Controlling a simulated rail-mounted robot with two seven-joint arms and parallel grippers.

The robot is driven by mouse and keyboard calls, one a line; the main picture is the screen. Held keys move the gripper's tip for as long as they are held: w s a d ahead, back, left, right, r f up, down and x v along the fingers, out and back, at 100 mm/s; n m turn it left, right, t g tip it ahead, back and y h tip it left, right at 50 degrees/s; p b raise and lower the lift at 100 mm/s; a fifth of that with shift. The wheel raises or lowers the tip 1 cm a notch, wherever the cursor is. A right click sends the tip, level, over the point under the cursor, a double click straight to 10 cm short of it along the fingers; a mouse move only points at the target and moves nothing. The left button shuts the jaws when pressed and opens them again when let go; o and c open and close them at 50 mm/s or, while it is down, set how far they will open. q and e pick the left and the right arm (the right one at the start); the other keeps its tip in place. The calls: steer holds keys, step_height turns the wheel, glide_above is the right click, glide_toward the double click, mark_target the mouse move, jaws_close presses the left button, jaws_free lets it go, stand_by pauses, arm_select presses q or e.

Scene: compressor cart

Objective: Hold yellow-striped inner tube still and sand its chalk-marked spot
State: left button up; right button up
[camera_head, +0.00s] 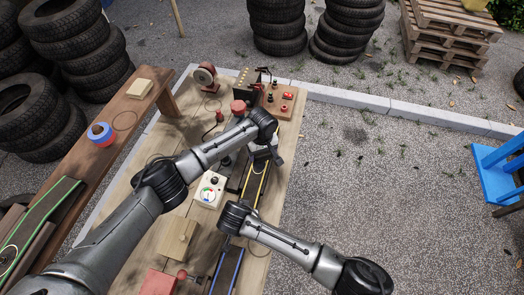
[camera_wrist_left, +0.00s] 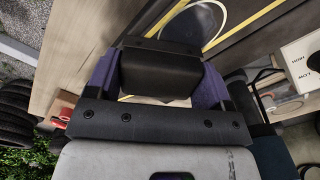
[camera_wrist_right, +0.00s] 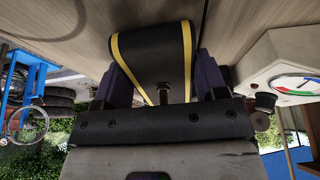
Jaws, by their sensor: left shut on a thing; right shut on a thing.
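The yellow-striped inner tube (camera_head: 257,184), a flat black band with yellow edge lines, lies on the wooden bench top. My left gripper (camera_head: 265,153) is shut on a dark block (camera_wrist_left: 160,72), held across between its purple fingers near the tube in the left wrist view. A pale chalk ring (camera_wrist_left: 222,22) shows on the tube just beyond the block, partly hidden; I cannot tell if the block touches the tube. My right gripper (camera_wrist_right: 165,85) is shut on the tube, which shows between its fingers (camera_wrist_right: 150,50). In the head view my right wrist hides those fingers.
A white dial box (camera_head: 209,189) stands just left of the tube. A blue-striped tube (camera_head: 227,268) and a wooden block (camera_head: 178,240) lie nearer. A red-buttoned box (camera_head: 280,99) stands at the far end. A green-striped tube (camera_head: 42,228) lies on the left plank.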

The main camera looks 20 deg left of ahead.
mark_target(259, 165)
arm_select(q)
steer(key=shift+f, duration=0.2)
steer(key=shift+s+d, duration=0.15)
steer(key=shift+s, duration=1.75)
steer(key=shift+s+d, duration=0.2)
steer(key=shift+s, duration=1.75)
steer(key=shift+w+a+f, duration=0.1)
steer(key=shift+w+a, duration=0.05)
steer(key=shift+w, duration=0.9)
steer(key=shift+w+a, duration=0.1)
steer(key=shift+w, duration=0.9)
steer(key=shift+w+a, duration=0.1)
steer(key=shift+w, duration=1.7)
steer(key=shift+r, duration=0.25)
